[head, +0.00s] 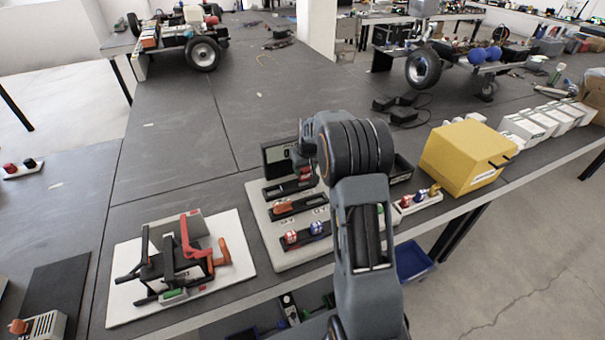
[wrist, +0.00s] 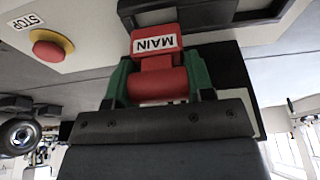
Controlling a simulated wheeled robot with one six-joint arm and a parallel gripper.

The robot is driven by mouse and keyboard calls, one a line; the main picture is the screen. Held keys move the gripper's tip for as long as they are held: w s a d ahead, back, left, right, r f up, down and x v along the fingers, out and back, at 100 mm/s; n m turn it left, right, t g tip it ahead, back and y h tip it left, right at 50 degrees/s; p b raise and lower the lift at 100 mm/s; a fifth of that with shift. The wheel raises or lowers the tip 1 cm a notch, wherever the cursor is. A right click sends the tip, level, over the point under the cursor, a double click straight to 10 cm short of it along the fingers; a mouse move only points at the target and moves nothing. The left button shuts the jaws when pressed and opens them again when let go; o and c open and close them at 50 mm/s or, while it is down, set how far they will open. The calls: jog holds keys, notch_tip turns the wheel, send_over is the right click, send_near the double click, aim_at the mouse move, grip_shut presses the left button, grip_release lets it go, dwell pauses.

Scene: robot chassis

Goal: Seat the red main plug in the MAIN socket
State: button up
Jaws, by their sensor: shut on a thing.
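The red main plug (wrist: 158,42), with a white label reading MAIN, is between the green fingers of my gripper (wrist: 158,80) in the wrist view. My gripper is shut on it. The plug's front end is close to a black block (wrist: 215,14) at the top edge; I cannot tell whether they touch or whether this block is the MAIN socket. In the head view a small red part of the plug (head: 304,173) shows beside my wrist, over the back of the pale board (head: 262,222). My arm hides much of the board's right side.
A red STOP button (wrist: 50,48) on a yellow base is left of the plug in the wrist view. A black upright panel (head: 278,153) stands behind the board. A yellow box (head: 462,156) stands to the right, and a white fixture plate (head: 125,275) lies to the left.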

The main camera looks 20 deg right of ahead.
aim_at(304, 174)
jog(key=shift+w+f, duration=0.5)
jog(key=shift+f, duration=1.6)
jog(key=shift+f, duration=0.15)
jog(key=o, duration=0.9)
jog(key=shift+o, duration=0.2)
